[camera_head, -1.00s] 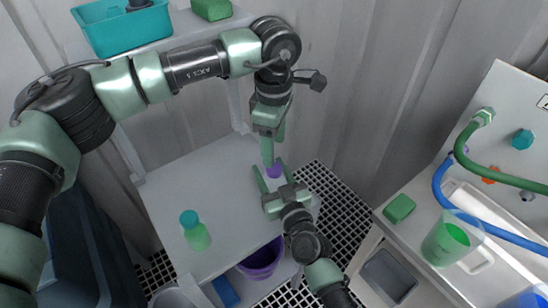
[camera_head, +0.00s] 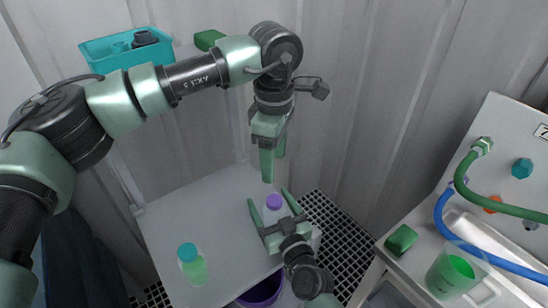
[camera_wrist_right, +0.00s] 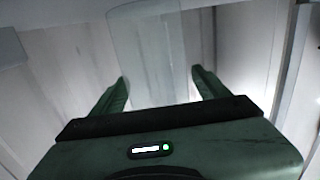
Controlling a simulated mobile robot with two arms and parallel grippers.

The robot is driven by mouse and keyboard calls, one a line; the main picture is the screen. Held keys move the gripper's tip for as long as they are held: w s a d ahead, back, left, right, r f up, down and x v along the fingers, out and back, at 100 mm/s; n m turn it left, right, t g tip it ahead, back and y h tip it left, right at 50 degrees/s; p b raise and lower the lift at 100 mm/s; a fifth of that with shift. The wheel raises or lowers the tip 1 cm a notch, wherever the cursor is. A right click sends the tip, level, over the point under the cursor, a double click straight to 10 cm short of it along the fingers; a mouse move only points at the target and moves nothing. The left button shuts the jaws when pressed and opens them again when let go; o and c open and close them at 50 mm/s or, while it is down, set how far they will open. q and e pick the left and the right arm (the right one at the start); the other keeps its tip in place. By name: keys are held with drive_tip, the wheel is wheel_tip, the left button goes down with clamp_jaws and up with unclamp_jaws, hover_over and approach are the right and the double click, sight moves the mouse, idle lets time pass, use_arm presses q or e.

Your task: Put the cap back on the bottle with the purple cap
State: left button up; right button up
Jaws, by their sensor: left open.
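Whether the cap is fully seated cannot be told.
A green bottle with a teal cap (camera_head: 193,268) stands at the table's front left. The white table (camera_head: 205,215) is otherwise mostly clear. A purple bucket (camera_head: 262,290) is below its front edge. At right are a green sponge (camera_head: 401,240), a measuring jug (camera_head: 455,272) and hoses (camera_head: 510,207).

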sight(274, 216)
drive_tip(key=v, duration=0.8)
drive_tip(key=shift+b, duration=0.3)
